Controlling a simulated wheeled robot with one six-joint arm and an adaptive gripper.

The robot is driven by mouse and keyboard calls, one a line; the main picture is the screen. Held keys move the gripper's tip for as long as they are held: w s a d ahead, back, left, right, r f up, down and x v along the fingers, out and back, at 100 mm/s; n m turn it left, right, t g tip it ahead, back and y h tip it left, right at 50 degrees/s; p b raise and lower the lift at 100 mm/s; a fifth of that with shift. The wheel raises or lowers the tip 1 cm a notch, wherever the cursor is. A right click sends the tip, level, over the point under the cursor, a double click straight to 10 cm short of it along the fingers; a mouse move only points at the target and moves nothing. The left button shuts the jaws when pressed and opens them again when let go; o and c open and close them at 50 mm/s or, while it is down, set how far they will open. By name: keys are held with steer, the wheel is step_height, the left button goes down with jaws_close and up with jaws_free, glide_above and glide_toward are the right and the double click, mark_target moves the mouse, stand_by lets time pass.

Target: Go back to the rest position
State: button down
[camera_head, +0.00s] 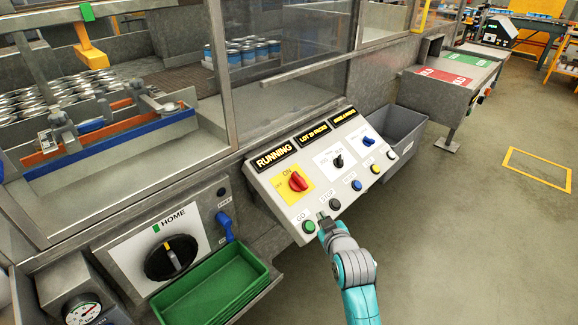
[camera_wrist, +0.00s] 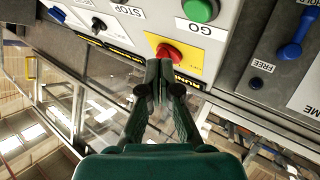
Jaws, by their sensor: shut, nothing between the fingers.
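My gripper (camera_head: 322,217) is shut and empty. In the head view it is at the lower front of the control panel (camera_head: 272,185), between the green GO button (camera_head: 308,227) and the black STOP button (camera_head: 334,204). I cannot tell whether it touches the panel. In the wrist view the shut fingers (camera_wrist: 158,75) point toward the panel, and the red knob (camera_wrist: 168,52) shows just beyond their tips. The green GO button (camera_wrist: 200,10) is above them. The panel display reads RUNNING.
A green tray (camera_head: 215,290) and a HOME dial (camera_head: 170,258) are at the lower left, with a blue handle (camera_head: 224,224) beside them. A grey bin (camera_head: 400,140) hangs right of the panel. Glass guarding stands behind it. The floor (camera_head: 470,240) at right is open.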

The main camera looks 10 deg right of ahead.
steer(key=shift+f, duration=0.1)
steer(key=s+f+m, duration=0.1)
steer(key=s+f, duration=0.4)
steer(key=s, duration=0.8)
steer(key=s+f+m, duration=0.1)
steer(key=s+f, duration=0.5)
steer(key=s, duration=0.6)
steer(key=s+r+m, duration=0.1)
steer(key=s+r, duration=0.4)
steer(key=s, duration=0.8)
steer(key=s+r+m+t, duration=0.1)
steer(key=s+r, duration=0.4)
steer(key=s, duration=0.9)
steer(key=shift+s+a, duration=0.15)
steer(key=shift+a, duration=0.05)
